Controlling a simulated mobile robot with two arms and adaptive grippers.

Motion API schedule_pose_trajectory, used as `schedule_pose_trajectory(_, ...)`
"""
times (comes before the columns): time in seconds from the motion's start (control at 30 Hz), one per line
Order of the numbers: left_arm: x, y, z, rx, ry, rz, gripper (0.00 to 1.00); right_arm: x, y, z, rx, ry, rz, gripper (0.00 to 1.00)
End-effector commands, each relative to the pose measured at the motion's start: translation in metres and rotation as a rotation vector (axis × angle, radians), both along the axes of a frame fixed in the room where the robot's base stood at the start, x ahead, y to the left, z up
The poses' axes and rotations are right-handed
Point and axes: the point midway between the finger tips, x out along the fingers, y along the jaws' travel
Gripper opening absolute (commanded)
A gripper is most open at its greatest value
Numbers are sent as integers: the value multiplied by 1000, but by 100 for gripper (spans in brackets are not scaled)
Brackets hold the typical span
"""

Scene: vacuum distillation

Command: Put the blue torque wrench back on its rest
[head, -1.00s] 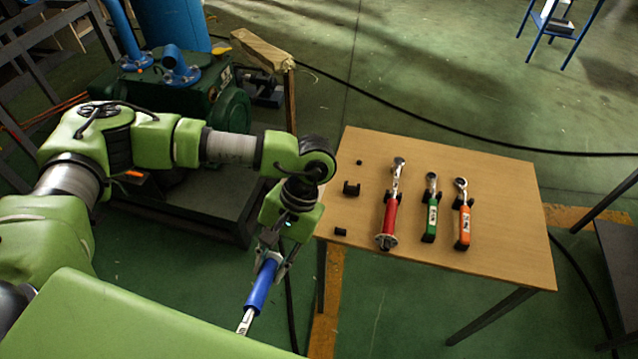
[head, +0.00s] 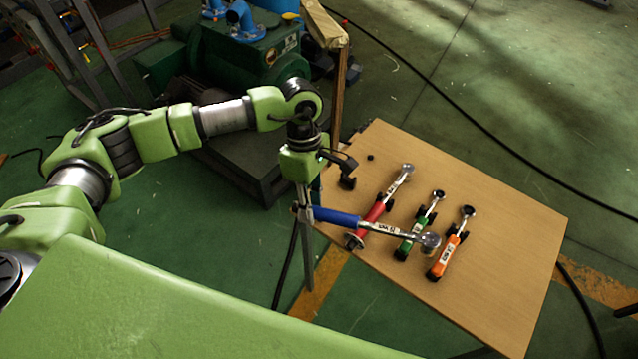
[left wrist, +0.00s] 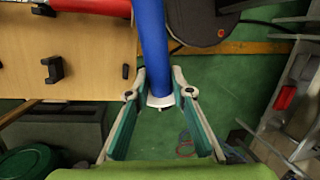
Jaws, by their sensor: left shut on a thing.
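The blue torque wrench (head: 335,216) is held by the end of its blue handle in my left gripper (head: 303,213). Its shaft and round head reach right, above the table and across the red and green wrenches in the picture. In the left wrist view the blue handle (left wrist: 152,45) runs up from between the fingers of my left gripper (left wrist: 160,94). A black rest bracket (head: 347,181) stands near the table's left edge, partly behind my wrist. The left wrist view shows black rest pieces (left wrist: 52,70) on the bare wood. My right gripper is out of view.
The wooden table (head: 490,300) also carries a red wrench (head: 375,212), a green wrench (head: 404,248) and an orange wrench (head: 443,262) on black rests. A green pump (head: 240,55) stands behind my left arm. The table's front right is clear.

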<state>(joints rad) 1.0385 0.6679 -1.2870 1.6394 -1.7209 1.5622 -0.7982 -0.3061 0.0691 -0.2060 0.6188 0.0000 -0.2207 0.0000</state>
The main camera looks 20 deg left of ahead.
Motion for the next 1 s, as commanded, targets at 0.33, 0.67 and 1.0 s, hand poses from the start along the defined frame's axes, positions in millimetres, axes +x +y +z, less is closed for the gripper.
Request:
schedule_pose_trajectory(0.33, 48, -3, -3, 132, 22, 767, 0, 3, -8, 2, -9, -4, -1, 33)
schedule_pose_trajectory(0.67, 67, 3, -6, 192, 68, 1124, 0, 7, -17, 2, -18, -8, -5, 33)
schedule_pose_trajectory(1.0, 68, 4, -6, 193, 71, 1140, 0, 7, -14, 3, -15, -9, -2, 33)
